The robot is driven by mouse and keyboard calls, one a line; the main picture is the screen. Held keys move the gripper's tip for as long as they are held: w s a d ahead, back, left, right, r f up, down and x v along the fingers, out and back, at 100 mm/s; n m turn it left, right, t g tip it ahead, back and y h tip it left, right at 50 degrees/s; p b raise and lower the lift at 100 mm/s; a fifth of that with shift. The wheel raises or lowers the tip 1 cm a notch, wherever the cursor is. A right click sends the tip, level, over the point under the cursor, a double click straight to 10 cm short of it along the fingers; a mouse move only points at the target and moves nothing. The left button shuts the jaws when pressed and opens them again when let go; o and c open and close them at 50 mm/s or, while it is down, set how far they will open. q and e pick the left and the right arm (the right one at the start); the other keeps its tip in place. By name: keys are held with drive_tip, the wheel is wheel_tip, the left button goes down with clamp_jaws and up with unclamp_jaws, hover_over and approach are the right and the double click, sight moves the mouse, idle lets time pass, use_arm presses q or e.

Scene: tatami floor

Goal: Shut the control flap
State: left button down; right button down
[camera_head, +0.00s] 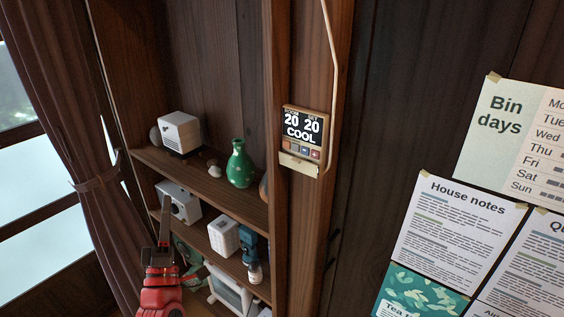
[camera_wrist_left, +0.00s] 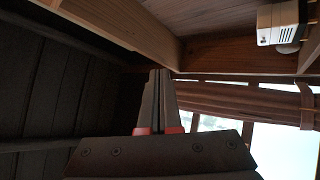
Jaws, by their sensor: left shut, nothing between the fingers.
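The wall control unit (camera_head: 303,125) is mounted on a wooden post and shows "20 20 COOL" on its dark screen. A row of small buttons shows under the screen. The cream control flap (camera_head: 298,164) hangs down below the buttons, so it stands open. My left gripper (camera_head: 164,200) is in front of the shelves, to the left of and lower than the flap, and well apart from it. Its fingers are shut and empty; they also show in the left wrist view (camera_wrist_left: 159,75). The flap does not show in that view. My right gripper is not in view.
Wooden shelves hold a white box-shaped device (camera_head: 180,132), a green vase (camera_head: 240,165) and several other items. A pale cable (camera_head: 331,60) runs down to the unit. Paper notices (camera_head: 458,226) hang at the right. A curtain (camera_head: 75,150) hangs at the left.

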use_arm(q)
drive_tip(key=w+d+r+m+g+h+p, duration=0.1)
drive_tip(key=w+d+r+m+g+h, duration=0.2)
drive_tip(key=d+h, duration=0.45)
drive_tip(key=m+g+h+b, duration=0.2)
drive_tip(key=g+h+b, duration=0.1)
drive_tip(key=g+h, duration=0.35)
approach(294, 162)
drive_tip(key=shift+p+x, duration=2.8)
drive_tip(key=shift+x, duration=0.6)
drive_tip(key=shift+d, duration=0.1)
